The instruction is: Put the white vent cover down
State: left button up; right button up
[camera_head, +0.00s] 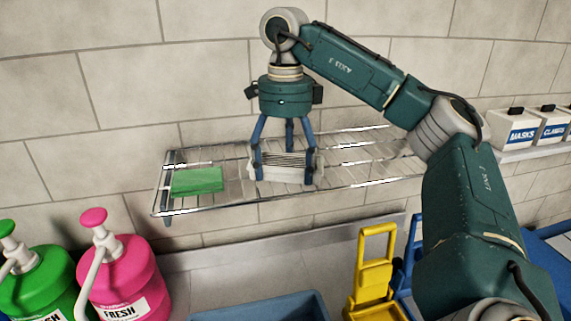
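The white vent cover (284,174), with grey slats on its face, is at the wire rack shelf (345,186) on the tiled wall. My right gripper (284,160) points down over it, with blue fingers at both sides of the cover, shut on it. The cover looks level and is at or just above the rack's wires; I cannot tell whether it touches them. The fingers hide part of its face. My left gripper is not in view.
A green block (197,181) lies on the left end of the rack. Green (38,285) and pink (122,275) pump bottles stand below left. A blue bin (262,308) and yellow frame (375,275) are below. White boxes (512,130) stand at right. The rack's right part is bare.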

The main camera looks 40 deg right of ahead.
aim_at(285, 165)
jog(key=o, duration=0.3)
jog(key=shift+o, duration=0.2)
jog(key=shift+r, duration=0.35)
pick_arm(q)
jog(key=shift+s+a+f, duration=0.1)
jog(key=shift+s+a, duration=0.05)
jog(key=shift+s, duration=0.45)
pick_arm(e)
notch_tip(285, 165, up, 12)
jog(key=shift+f, duration=0.25)
